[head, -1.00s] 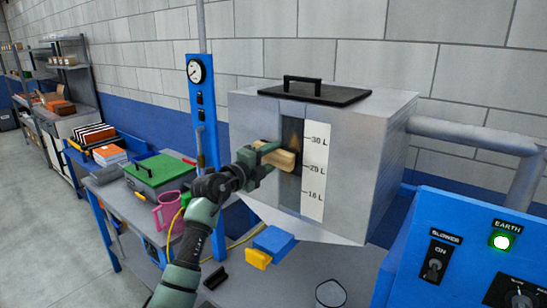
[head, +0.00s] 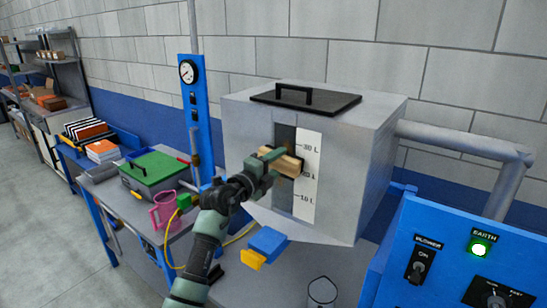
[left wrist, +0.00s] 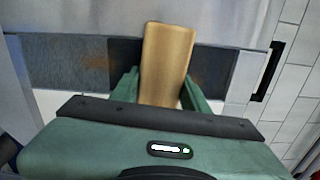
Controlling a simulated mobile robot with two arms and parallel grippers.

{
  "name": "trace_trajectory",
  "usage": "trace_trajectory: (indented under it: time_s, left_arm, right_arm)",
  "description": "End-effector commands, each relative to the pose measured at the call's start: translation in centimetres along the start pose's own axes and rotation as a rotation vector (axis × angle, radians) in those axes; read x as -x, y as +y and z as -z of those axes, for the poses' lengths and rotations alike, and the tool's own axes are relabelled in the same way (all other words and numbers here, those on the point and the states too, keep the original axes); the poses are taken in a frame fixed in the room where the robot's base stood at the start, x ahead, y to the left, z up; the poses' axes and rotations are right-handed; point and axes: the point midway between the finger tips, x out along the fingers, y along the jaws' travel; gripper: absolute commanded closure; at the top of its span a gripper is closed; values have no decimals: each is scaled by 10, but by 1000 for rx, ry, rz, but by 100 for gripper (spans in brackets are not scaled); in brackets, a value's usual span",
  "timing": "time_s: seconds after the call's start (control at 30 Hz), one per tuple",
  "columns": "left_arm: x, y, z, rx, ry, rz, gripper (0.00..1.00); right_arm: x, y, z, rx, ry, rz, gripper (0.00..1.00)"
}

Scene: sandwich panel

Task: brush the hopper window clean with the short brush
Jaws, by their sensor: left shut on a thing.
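The short brush (head: 289,163) is a pale wooden block. My left gripper (head: 272,166) is shut on it and holds it up at the hopper's window. The window (head: 284,134) is a dark upright strip in the front of the grey hopper (head: 248,130), beside a white litre scale (head: 309,190). The brush covers the middle of the strip. In the left wrist view the brush (left wrist: 168,60) stands between the green fingers, across the dark window (left wrist: 65,65), with faint brown marks on either side. The bristles are hidden there, so contact cannot be told.
A blue control panel (head: 450,240) stands at front right. Below the hopper are a blue and yellow object (head: 266,243) and a clear cup (head: 322,290).

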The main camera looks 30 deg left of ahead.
Motion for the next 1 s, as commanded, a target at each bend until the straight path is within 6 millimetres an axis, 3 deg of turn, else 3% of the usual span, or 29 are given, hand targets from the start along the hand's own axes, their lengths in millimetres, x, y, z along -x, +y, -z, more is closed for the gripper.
trace_trajectory:
  time_s: [0.13, 0.4, 0.83, 1.0]
  left_arm:
    - [0, -6, 15, 4, 4, -1, 87]
    - [1, -5, 33, 2, 2, 0, 87]
    - [0, -23, 31, 0, 1, 2, 87]
    - [0, -22, 21, 0, 0, 1, 87]
  right_arm:
    - [20, 1, 2, 0, 0, 0, 64]
    - [33, 1, 3, 0, 0, 0, 64]
    - [32, 1, 3, 0, 0, 0, 64]
    - [32, 1, 3, 0, 0, 0, 64]
